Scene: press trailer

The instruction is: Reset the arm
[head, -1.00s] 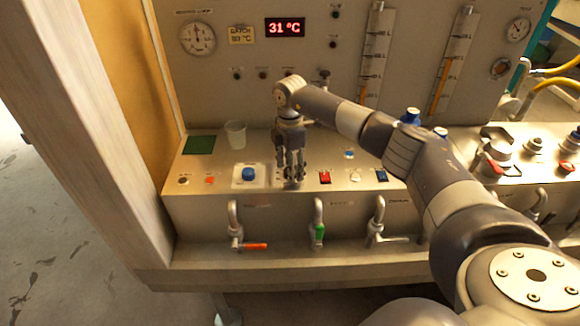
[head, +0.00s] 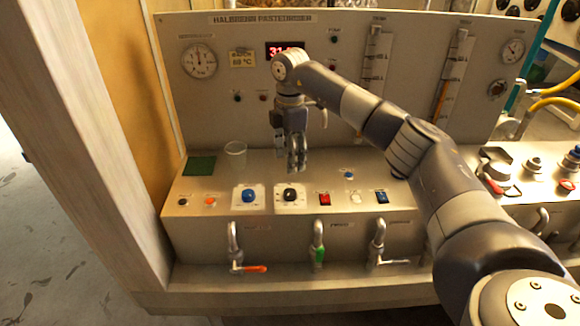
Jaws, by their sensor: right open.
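My right arm reaches in from the lower right over the press trailer's sloped control panel (head: 330,215). My right gripper (head: 297,168) points down and is open and empty. It hangs above the black knob (head: 290,195), apart from it. The knob sits on a white plate, and a blue knob (head: 249,195) sits on another white plate to its left. My left gripper is not in view.
A clear cup (head: 235,153) and a green pad (head: 200,166) lie on the panel's left. Taps with an orange handle (head: 250,269) and a green handle (head: 318,255) stick out below. A red switch (head: 324,199) sits right of the black knob. The upright gauge panel (head: 230,90) stands behind.

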